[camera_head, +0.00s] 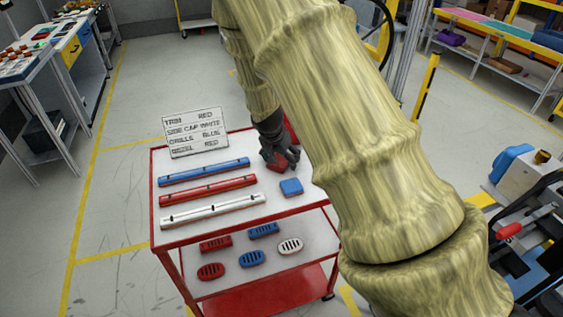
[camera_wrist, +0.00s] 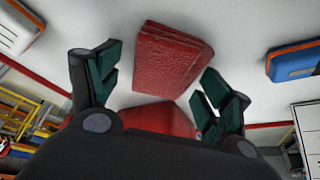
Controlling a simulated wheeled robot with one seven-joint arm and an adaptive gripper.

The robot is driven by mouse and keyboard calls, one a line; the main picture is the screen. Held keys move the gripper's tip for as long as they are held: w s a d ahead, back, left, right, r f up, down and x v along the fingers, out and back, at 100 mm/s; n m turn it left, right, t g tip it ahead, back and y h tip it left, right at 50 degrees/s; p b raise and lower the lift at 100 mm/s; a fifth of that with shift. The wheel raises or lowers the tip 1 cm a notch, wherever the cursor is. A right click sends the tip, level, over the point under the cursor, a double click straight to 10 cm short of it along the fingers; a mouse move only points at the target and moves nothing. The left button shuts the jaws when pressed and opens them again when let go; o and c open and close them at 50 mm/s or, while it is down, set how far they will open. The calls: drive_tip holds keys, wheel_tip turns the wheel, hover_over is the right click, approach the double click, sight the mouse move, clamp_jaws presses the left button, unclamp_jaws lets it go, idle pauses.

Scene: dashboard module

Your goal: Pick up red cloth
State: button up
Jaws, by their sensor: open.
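The red cloth (camera_wrist: 172,60) shows in the wrist view as a folded, textured pad on the pale tabletop, ahead of and between my fingers. My gripper (camera_wrist: 163,84) is open, with one dark green-tipped finger on each side and nothing held. A smoother red block (camera_wrist: 158,118) lies nearer the palm, partly hidden by the gripper body. In the head view my gripper (camera_head: 284,158) points down at the cart's right part. A red piece (camera_head: 277,164) shows beside the fingers; I cannot tell there whether it is cloth or block.
The red-framed cart (camera_head: 158,237) holds blue, red and white bars on top, a blue block (camera_head: 291,187) and a lettered sign (camera_head: 195,132). Several grilles lie on its lower shelf. A white block (camera_wrist: 18,28) lies at left in the wrist view.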

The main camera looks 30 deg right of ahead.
sight(281, 159)
drive_tip(key=shift+f, duration=0.25)
idle(0.4)
drive_tip(key=shift+s, duration=0.1)
drive_tip(key=c, duration=1.1)
drive_tip(key=shift+r, duration=0.2)
drive_tip(key=shift+r+b, duration=0.3)
drive_tip(key=shift+r, duration=0.1)
wheel_tip(281, 159, up, 3)
drive_tip(key=shift+f+b, duration=0.1)
drive_tip(key=shift+b, duration=0.35)
drive_tip(key=s+a+b, duration=0.1)
drive_tip(key=s+a, duration=0.1)
drive_tip(key=s, duration=0.2)
drive_tip(key=s+a+r+b, duration=0.1)
drive_tip(key=s+a, duration=0.2)
drive_tip(key=s, duration=0.2)
drive_tip(key=s+a+b, duration=0.1)
drive_tip(key=s+a, duration=0.1)
drive_tip(key=s, duration=0.3)
drive_tip(key=shift+a+r, duration=0.3)
drive_tip(key=shift+a, duration=0.05)
